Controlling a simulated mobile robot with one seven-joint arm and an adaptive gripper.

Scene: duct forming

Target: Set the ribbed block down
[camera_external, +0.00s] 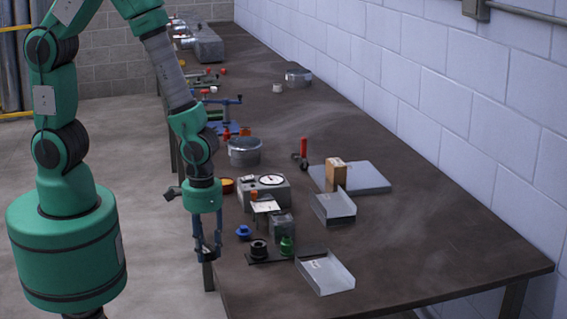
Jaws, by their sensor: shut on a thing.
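My gripper (208,252) points down at the left edge of the dark table (400,240), beside the blue knob and the black ring-shaped part.
Right of my gripper are a blue knob (243,231), a black ring part (259,248), a green part (287,245) and a gauge box (265,189). Metal trays (334,208) (326,273) and a brown block (335,173) stand further right. The table's right front is clear.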

